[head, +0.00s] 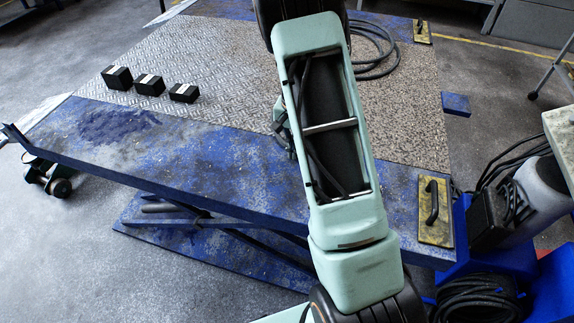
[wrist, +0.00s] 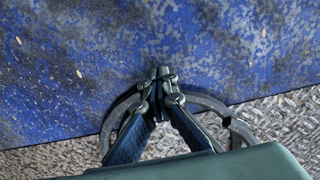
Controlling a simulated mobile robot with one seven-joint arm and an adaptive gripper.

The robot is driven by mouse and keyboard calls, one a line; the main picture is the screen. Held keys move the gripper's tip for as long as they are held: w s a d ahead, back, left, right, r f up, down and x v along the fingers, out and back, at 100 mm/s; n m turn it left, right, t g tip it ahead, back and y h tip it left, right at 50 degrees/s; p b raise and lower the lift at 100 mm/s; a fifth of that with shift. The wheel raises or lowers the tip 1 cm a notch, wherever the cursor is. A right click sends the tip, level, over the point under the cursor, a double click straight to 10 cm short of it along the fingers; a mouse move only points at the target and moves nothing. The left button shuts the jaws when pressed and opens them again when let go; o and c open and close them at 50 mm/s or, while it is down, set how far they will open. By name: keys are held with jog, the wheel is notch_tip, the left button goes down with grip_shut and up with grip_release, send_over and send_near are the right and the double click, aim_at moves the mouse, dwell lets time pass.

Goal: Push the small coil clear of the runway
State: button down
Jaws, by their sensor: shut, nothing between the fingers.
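A dark coil of thin cable (head: 392,45) lies in loose loops on the patterned metal deck (head: 225,50) of the blue lift table, at the upper middle of the head view. My arm hides its left part. My gripper (wrist: 162,74) is shut with its fingertips together, over the blue table edge beside the metal deck in the wrist view. In the head view only a little of the gripper (head: 288,148) shows left of my arm, well apart from the visible loops. A curved dark grey piece (wrist: 240,131) shows behind the fingers; I cannot tell what it is.
Several small black blocks (head: 149,84) stand at the deck's left. A worn plate with a black handle (head: 442,232) is at the near right corner, another (head: 421,36) at the far right. A bigger black cable coil (head: 478,306) lies at lower right.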

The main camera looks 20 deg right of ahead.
jog(key=w+d, duration=0.2)
jog(key=w, duration=0.1)
jog(key=w+d, duration=0.3)
jog(key=w, duration=0.1)
jog(key=w+d, duration=0.3)
jog(key=shift+w, duration=0.35)
jog(key=shift+r, duration=0.1)
jog(key=shift+s+a, duration=0.1)
jog(key=shift+a, duration=0.05)
